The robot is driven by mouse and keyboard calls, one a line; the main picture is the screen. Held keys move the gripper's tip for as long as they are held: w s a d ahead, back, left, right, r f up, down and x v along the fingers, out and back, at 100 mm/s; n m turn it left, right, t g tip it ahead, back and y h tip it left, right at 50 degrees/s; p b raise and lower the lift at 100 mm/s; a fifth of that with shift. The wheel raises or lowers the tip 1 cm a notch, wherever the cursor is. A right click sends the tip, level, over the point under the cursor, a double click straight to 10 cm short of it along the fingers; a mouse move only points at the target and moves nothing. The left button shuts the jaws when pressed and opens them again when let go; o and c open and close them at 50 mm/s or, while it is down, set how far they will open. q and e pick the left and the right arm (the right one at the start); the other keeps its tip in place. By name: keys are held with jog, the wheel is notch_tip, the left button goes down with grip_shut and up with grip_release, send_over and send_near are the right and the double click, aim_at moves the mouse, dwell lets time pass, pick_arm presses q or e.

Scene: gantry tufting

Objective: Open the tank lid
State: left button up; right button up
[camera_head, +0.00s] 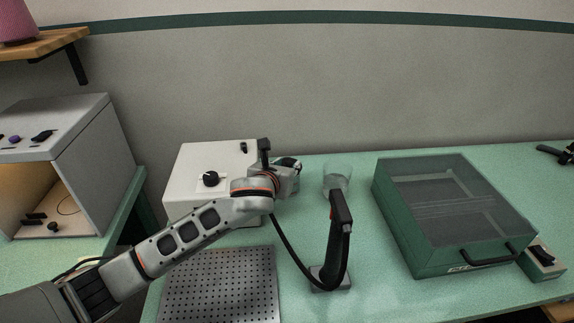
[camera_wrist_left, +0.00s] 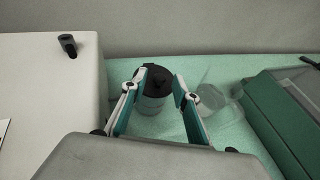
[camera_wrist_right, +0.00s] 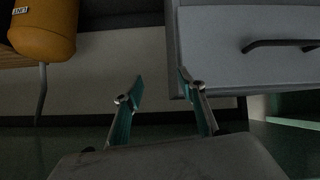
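A small tank-like container with a round black lid (camera_wrist_left: 153,79) stands on the green table in the left wrist view. The lid appears closed, and the fingers partly hide the body. My left gripper (camera_wrist_left: 160,84) is open, its fingers apart on either side of the lid in that view; contact cannot be told. In the head view the left gripper (camera_head: 286,166) is beside the white box and largely hides the container. A green case (camera_head: 403,238) with a clear lid and black handle is closed at right. My right gripper (camera_wrist_right: 160,85) is open and empty.
The white box (camera_head: 190,170) with a black knob is close to my left arm. A clear cup (camera_head: 337,178), a black-handled tool (camera_head: 339,240) on a stand and a perforated plate (camera_head: 220,287) are nearby. A grey drawer front (camera_wrist_right: 250,65) is near my right gripper.

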pick_arm(q)
jog(key=shift+w+f, duration=0.1)
jog(key=shift+w, duration=0.15)
grip_shut()
jog(key=shift+w+a+r+n+g, duration=0.15)
jog(key=shift+w+r+g, duration=0.1)
jog(key=shift+r+g, duration=0.25)
jog(key=shift+w+d+r+n+g, duration=0.1)
jog(key=shift+w+r+g, duration=0.25)
jog(key=shift+g, duration=0.3)
jog(key=shift+w+a+r+n+g, duration=0.1)
jog(key=shift+w+r+n+g, duration=0.1)
jog(key=shift+r+g, duration=0.3)
jog(key=shift+w+a+r+n+g+h, duration=0.1)
jog(key=shift+w+r+g, duration=0.2)
jog(key=shift+g, duration=0.25)
jog(key=shift+w+r+n+g+h, duration=0.1)
jog(key=shift+w+r+n+g, duration=0.1)
jog(key=shift+w+g, duration=0.3)
jog(key=shift+w+a+r+n+g+h, duration=0.1)
jog(key=shift+w+r+g, duration=0.15)
jog(key=shift+g, duration=0.35)
